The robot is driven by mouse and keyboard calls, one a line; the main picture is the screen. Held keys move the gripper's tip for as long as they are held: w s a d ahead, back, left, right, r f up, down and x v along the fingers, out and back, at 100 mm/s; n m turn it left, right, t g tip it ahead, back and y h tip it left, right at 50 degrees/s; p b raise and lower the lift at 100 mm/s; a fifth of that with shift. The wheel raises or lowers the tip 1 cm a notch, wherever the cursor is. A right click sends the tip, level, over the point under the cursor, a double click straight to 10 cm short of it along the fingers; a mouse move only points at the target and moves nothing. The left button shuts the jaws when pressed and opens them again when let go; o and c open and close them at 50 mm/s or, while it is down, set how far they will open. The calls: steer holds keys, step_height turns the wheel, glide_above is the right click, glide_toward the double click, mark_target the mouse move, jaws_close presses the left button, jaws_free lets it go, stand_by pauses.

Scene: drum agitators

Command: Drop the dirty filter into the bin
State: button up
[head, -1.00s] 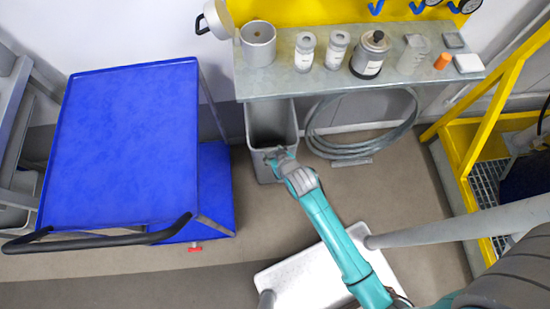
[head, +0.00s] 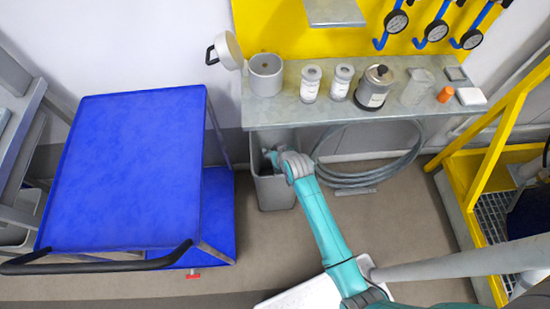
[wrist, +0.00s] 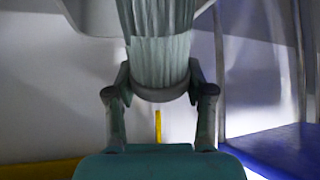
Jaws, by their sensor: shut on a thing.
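The dirty filter (wrist: 160,35), a pleated grey-green cylinder with a grey end ring, fills the top middle of the wrist view. My gripper (wrist: 160,88) is shut on it, one finger on each side of the end ring. In the head view my gripper (head: 271,157) is at the mouth of the grey bin (head: 274,193), beneath the shelf. The filter is not clearly seen there, hidden by my gripper and the bin. I cannot tell how far it is inside the bin.
A metal shelf (head: 330,111) with jars and canisters overhangs just behind the bin. A blue cart (head: 125,170) stands to the left. A coiled hose (head: 365,178) lies right of the bin. A yellow frame (head: 495,120) stands at the right.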

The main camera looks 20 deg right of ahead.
steer(key=w+d, duration=0.2)
steer(key=w, duration=0.4)
steer(key=shift+w, duration=0.3)
steer(key=shift+d, duration=0.1)
steer(key=o, duration=1.4)
steer(key=shift+c, duration=0.2)
steer(key=v, duration=1.2)
